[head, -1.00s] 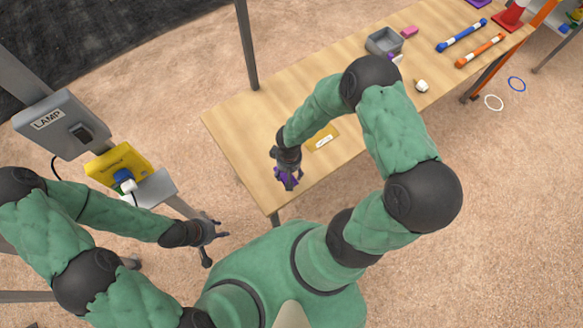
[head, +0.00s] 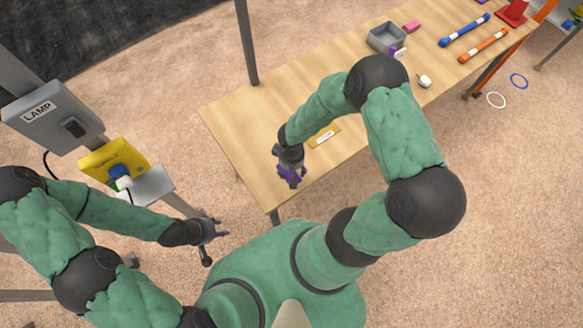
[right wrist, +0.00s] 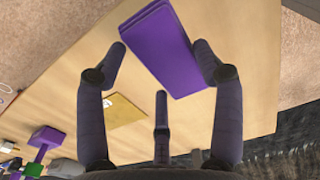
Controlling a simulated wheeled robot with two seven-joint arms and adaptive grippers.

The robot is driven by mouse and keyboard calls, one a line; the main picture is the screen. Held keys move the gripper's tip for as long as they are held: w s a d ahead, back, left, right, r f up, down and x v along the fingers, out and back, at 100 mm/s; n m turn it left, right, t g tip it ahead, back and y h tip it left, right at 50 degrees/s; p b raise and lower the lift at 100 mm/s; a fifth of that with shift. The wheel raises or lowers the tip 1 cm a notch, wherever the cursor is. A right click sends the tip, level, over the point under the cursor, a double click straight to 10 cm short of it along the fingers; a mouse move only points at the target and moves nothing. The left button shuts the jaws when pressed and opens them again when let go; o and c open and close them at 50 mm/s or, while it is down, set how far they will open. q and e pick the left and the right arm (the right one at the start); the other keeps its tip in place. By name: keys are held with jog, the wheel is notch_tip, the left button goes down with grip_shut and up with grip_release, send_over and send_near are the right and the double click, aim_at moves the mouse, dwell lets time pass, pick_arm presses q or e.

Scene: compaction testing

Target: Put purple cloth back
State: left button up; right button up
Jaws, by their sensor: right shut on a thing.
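The purple cloth (right wrist: 163,48) is a folded, flat block in the right wrist view, between the fingers of my right gripper (right wrist: 160,75). In the head view only bits of the cloth (head: 291,176) show around the dark fingers of my right gripper (head: 290,180), over the near left part of the wooden table (head: 235,125). The gripper is shut on the cloth. Whether the cloth touches the tabletop is unclear. My left gripper (head: 222,228) is empty and its fingers stand apart, left of the table and off it.
A yellow card with a white label (head: 324,136) lies beside the right gripper. Farther right are a grey bin (head: 386,38), a small white item (head: 424,81), a blue bar (head: 464,30) and an orange bar (head: 484,45). A lamp box (head: 52,115) stands at left.

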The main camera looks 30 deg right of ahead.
jog(key=shift+f+b, duration=2.75)
jog(key=shift+f, duration=0.1)
jog(key=shift+f+b, duration=0.4)
jog(key=shift+b, duration=0.1)
jog(key=o, duration=1.1)
jog(key=shift+o, duration=0.2)
jog(key=o, duration=0.5)
jog(key=shift+r+p, duration=2.9)
jog(key=shift+r, duration=1.15)
